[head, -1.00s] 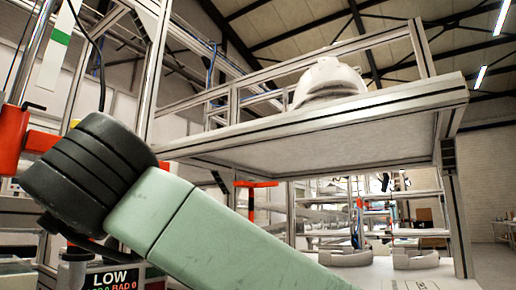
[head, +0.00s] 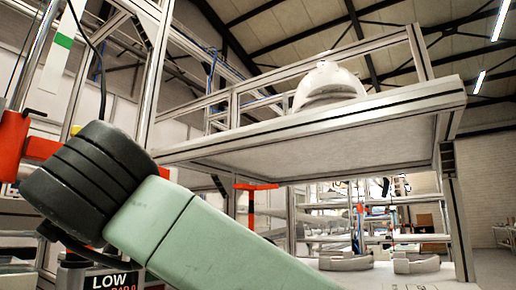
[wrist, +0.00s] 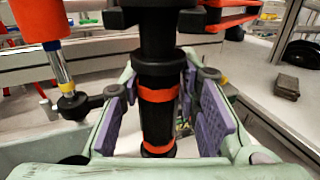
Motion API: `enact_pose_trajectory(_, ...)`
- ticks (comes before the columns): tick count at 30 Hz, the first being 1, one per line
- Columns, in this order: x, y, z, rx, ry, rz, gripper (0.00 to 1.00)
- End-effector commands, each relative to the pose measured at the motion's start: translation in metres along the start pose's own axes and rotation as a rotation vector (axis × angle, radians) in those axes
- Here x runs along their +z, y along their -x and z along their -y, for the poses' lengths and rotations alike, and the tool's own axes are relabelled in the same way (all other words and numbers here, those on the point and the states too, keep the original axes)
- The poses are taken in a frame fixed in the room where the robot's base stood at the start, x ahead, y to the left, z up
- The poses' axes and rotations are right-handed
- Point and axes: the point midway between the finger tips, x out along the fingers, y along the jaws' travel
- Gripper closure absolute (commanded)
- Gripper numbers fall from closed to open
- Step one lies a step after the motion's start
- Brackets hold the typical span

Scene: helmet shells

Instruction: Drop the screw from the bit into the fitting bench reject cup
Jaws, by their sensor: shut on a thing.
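My gripper (wrist: 162,108) shows in the wrist view, its purple finger pads on both sides of a black cylindrical tool with orange bands (wrist: 157,112). It is shut on this tool, which stands roughly upright in the picture. The tool's upper end runs out of the top of the view. I cannot make out its bit or a screw. I cannot identify the reject cup in either view. The gripper and tool do not show in the head view, where only part of my arm shows.
In the wrist view, an orange-red cylinder with a metal shaft (wrist: 40,22) is at upper left. A small dark block (wrist: 287,84) lies on the grey surface at right. In the head view, a white helmet shell (head: 328,84) sits on a raised shelf (head: 310,125); a LOW sign (head: 110,281) is lower left.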

Motion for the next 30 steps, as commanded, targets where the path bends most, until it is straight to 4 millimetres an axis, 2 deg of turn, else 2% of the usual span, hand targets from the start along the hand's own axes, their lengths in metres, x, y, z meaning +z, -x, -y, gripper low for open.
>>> enact_pose_trajectory(30,-0.0112,-0.0003,-0.0002,0.0,0.003,-0.003,1.0)
